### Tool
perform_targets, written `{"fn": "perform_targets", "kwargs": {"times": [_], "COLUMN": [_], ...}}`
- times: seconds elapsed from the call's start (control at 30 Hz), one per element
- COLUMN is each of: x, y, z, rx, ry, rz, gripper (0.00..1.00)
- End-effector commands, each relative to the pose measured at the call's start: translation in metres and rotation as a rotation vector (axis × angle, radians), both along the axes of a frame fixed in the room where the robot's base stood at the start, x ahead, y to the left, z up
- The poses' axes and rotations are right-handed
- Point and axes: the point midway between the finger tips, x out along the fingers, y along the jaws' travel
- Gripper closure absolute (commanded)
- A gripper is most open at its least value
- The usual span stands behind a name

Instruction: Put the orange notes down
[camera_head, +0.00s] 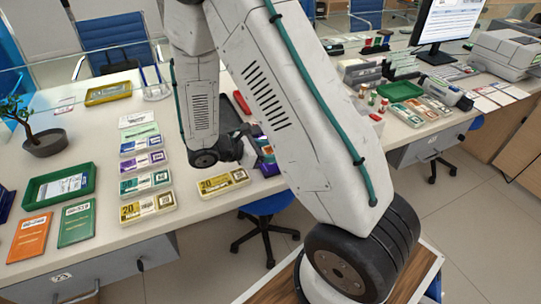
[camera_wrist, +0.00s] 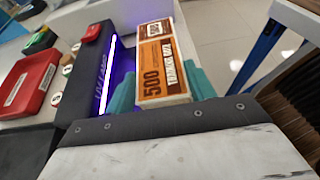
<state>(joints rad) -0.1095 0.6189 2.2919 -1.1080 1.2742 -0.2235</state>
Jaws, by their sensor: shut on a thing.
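The bundle is beside a dark device (camera_wrist: 92,75) with a glowing violet strip. I cannot tell whether the bundle touches the surface below. In the head view my arm hides most of the gripper and the notes at the counter's front edge.
The counter (camera_head: 100,185) carries a row of note bundles, including a yellow one (camera_head: 223,183), a green tray (camera_head: 60,185), and orange (camera_head: 30,237) and green (camera_head: 77,220) booklets. A plant (camera_head: 45,140) stands left. A red case (camera_wrist: 28,85) lies left of the device. A blue chair (camera_head: 267,205) stands below the edge.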

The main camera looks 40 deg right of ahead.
Motion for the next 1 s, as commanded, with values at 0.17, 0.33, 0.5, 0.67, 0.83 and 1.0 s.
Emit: {"fn": "perform_targets", "kwargs": {"times": [0.17,0.33,0.5,0.67,0.83,1.0], "x": [0.008,0.012,0.013,0.013,0.013,0.013], "y": [-0.008,-0.011,-0.011,-0.011,-0.011,-0.011], "z": [-0.001,-0.023,-0.037,-0.037,-0.038,-0.038], "rx": [0.0,-0.002,0.0,0.0,0.0,0.0], "ry": [0.0,0.005,0.001,0.0,0.001,0.001], "rz": [-0.003,-0.001,-0.002,-0.002,-0.002,-0.002], "gripper": [0.7,0.7,0.7,0.7,0.29,0.24]}}
